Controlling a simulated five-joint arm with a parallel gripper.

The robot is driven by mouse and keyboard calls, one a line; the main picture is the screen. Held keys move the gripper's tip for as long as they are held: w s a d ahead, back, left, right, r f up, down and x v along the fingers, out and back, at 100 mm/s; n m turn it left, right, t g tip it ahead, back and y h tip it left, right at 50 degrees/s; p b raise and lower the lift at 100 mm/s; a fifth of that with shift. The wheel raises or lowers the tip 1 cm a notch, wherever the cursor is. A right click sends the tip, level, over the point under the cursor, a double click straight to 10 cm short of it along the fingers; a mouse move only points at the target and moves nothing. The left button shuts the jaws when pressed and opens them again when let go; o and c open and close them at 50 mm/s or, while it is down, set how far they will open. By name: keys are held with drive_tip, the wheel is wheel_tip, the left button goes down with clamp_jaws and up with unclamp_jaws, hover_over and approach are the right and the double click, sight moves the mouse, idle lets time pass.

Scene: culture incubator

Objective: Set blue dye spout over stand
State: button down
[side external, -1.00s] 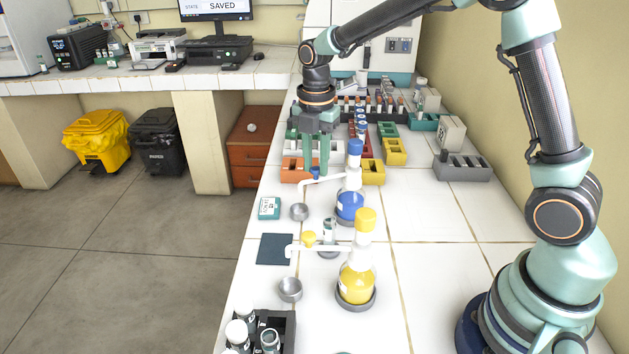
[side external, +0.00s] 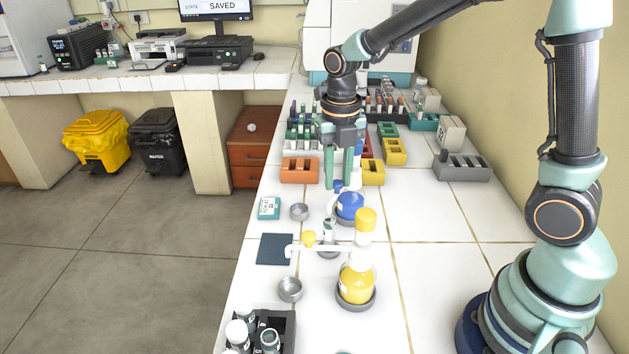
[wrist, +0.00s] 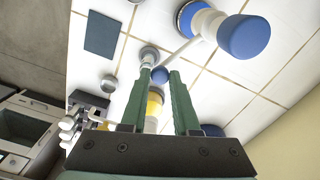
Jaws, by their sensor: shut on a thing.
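A white spout arm (wrist: 184,51) runs from the cap to a small blue knob (wrist: 159,75). My gripper (side external: 338,187) is shut on the knob, which sits between the fingertips. The round grey stand (side external: 328,254) holds a small vial (side external: 329,230). In both views the spout's end appears at or close above the vial; the exact gap is unclear.
A yellow dye bottle (side external: 356,285) with its own spout (side external: 320,249) stands nearby, in front of the stand. Metal dishes (side external: 299,212) (side external: 290,289), a dark pad (side external: 274,249) and a teal box (side external: 269,208) lie left. Racks (side external: 299,170) fill the back.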

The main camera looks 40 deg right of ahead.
drive_tip(key=shift+s+d+r, duration=0.1)
drive_tip(key=shift+d+r, duration=0.05)
idle(0.4)
drive_tip(key=c, duration=0.7)
unclamp_jaws()
drive_tip(key=shift+o, duration=0.2)
wheel_tip(320, 180, up, 12)
